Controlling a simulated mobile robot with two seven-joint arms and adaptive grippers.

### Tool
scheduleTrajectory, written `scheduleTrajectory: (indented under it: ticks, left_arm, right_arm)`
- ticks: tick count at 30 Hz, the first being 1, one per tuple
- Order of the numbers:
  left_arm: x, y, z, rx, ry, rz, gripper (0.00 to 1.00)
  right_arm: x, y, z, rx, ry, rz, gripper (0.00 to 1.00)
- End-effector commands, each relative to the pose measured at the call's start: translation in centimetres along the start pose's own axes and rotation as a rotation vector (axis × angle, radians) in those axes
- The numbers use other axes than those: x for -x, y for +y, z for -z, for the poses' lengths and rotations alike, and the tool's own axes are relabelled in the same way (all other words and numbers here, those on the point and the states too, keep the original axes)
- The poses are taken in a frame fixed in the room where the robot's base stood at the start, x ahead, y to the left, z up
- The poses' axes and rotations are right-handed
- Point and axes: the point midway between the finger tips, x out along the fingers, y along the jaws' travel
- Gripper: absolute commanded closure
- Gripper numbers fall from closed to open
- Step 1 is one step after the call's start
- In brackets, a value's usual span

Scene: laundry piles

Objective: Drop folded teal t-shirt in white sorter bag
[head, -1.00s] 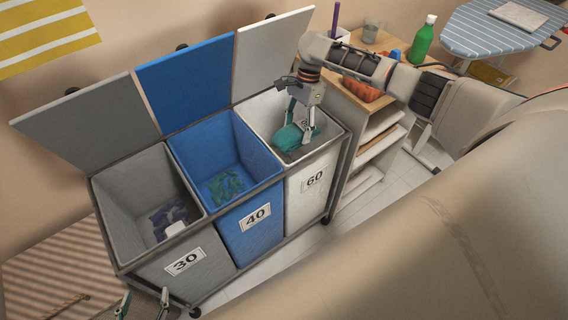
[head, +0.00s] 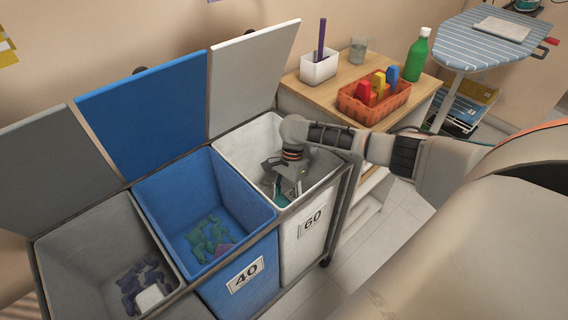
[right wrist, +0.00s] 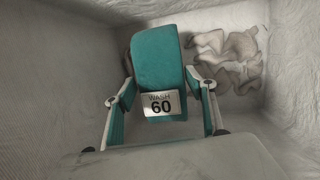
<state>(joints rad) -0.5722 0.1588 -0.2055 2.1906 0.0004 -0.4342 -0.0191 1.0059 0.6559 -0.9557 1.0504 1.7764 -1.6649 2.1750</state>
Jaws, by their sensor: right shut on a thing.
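The folded teal t-shirt (right wrist: 157,58) carries a "WASH 60" tag (right wrist: 161,104) in the right wrist view. My right gripper (right wrist: 159,84) is shut on it, one finger on each side. In the head view, my right gripper (head: 285,188) is down inside the white sorter bag (head: 308,232), marked 60, below its rim. Only a little teal shows there; my wrist and the bag's front wall hide the rest. In the right wrist view, white walls surround the shirt. My left gripper is not in view.
Crumpled pale cloth (right wrist: 227,58) lies in the white bag beyond the shirt. The blue bag (head: 245,250), marked 40, and a grey bag (head: 70,255) hold small clothes. Right of the sorter, a wooden shelf unit (head: 335,80) bears an orange basket (head: 365,110) and a green bottle (head: 416,55).

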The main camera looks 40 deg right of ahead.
Motion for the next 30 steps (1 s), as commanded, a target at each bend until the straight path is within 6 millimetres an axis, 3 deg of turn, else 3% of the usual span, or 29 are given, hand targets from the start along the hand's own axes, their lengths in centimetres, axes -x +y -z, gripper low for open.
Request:
scheduleTrajectory:
  ticks: [9,16,30]
  left_arm:
    - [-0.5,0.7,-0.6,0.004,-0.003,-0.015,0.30]
    - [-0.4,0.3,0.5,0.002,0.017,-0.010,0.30]
    - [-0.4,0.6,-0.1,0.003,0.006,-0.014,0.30]
  right_arm:
    - [-4.4,-0.3,1.1,-0.002,-0.002,-0.008,0.70]
    - [-3.7,-0.6,1.0,0.001,0.000,0.003,0.70]
    - [-5.0,-0.7,1.3,0.000,0.001,0.000,0.70]
